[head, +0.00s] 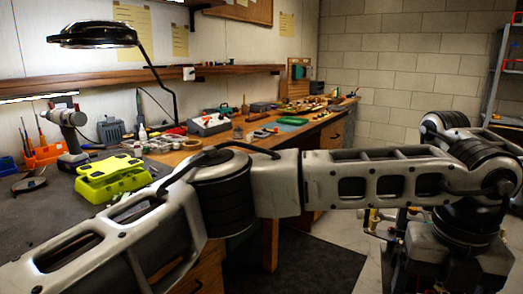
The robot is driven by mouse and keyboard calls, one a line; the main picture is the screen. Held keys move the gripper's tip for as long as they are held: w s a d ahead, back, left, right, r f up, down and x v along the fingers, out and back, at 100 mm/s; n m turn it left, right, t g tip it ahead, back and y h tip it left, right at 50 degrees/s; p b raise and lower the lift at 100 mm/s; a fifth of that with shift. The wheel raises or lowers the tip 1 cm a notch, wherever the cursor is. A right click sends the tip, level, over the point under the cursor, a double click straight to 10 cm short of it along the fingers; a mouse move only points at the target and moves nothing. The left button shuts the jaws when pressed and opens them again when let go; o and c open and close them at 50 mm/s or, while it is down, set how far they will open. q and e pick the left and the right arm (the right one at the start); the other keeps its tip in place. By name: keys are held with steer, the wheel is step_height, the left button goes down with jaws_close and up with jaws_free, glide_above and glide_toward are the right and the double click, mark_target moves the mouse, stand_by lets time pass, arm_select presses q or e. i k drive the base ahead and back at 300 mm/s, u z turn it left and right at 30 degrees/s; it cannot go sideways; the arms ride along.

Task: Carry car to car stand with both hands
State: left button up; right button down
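A bright lime-yellow object (112,178) with dark gaps sits on the left part of the workbench; I cannot tell whether it is the car. I cannot make out a car stand for certain. One of my arms comes in from the lower left, bends at a dark joint in front of the bench, and stretches across to the right side of the picture. It hides part of the bench front and floor. No fingertips of either gripper can be seen.
The wooden workbench (318,127) runs back to the right, with a red and grey box (209,123) and small items on it. A drill (68,128) stands at the left under a black lamp (95,35). A dark mat (300,262) lies on the floor.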

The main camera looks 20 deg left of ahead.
mark_target(124, 162)
steer(key=i, duration=1.15)
steer(key=u, duration=2.55)
steer(key=i, duration=1)
